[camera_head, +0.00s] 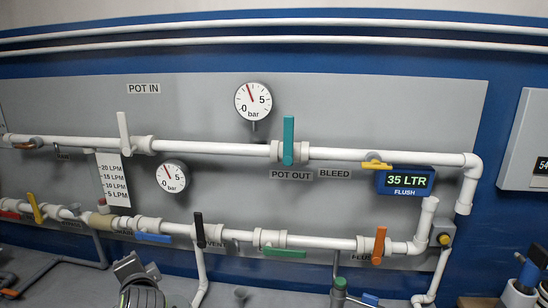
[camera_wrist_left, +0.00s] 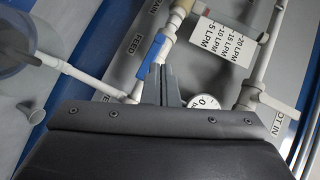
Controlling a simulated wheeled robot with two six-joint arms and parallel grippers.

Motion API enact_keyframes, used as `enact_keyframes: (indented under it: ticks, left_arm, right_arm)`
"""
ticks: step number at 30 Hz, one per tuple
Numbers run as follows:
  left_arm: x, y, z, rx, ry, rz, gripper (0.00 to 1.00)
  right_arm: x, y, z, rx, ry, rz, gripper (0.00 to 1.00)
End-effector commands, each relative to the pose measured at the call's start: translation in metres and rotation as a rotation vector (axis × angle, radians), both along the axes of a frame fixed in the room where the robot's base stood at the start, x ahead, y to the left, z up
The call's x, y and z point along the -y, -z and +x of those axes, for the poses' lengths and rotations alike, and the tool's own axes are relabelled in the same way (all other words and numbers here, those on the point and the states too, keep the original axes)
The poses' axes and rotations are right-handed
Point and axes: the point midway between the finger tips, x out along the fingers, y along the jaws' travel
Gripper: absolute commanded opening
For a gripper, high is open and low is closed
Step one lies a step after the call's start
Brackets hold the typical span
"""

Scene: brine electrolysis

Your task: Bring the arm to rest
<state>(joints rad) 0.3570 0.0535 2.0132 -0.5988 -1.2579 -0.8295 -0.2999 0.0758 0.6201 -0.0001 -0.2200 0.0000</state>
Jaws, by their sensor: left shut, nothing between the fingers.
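My left gripper (camera_head: 130,264) shows at the bottom left of the head view, low in front of the pipe panel. In the left wrist view its fingers (camera_wrist_left: 158,72) are together with nothing between them. They point toward the lower pipe, and a blue valve handle (camera_wrist_left: 153,52) appears just beyond their tips. I cannot tell whether they touch anything. The head view shows the same blue handle (camera_head: 154,238) above and right of the gripper. My right gripper is in neither view.
The grey panel (camera_head: 400,105) carries two white pipe runs with coloured handles: white (camera_head: 124,132), teal (camera_head: 289,140), black (camera_head: 199,230) and orange (camera_head: 379,245). Two gauges (camera_head: 253,101) and a display reading 35 LTR (camera_head: 405,181) are mounted there. More pipes run low in front.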

Motion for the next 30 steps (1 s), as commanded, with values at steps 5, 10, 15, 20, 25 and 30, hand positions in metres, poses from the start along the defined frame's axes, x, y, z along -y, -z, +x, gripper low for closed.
enact_keyframes:
  ticks: [5, 10, 15, 20, 25, 30]
  left_arm:
    - [-0.012, 0.087, -0.073, -0.094, -0.072, -0.267, 0.00]
    - [-0.014, 0.148, -0.153, -0.181, -0.175, -0.511, 0.00]
    - [-0.009, 0.187, -0.233, -0.267, -0.304, -0.720, 0.00]
    - [-0.001, 0.205, -0.292, -0.329, -0.413, -0.856, 0.00]
    - [0.007, 0.212, -0.342, -0.383, -0.519, -0.963, 0.00]
    - [0.009, 0.236, -0.354, -0.415, -0.570, -1.005, 0.00]
  right_arm:
    - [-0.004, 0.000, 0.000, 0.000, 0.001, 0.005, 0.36]
    - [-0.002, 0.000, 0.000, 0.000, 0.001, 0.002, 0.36]
    - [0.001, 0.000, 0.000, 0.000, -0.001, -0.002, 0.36]
    - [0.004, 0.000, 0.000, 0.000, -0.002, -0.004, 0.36]
    - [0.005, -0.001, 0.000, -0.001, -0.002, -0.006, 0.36]
    - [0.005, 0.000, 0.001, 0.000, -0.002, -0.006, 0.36]
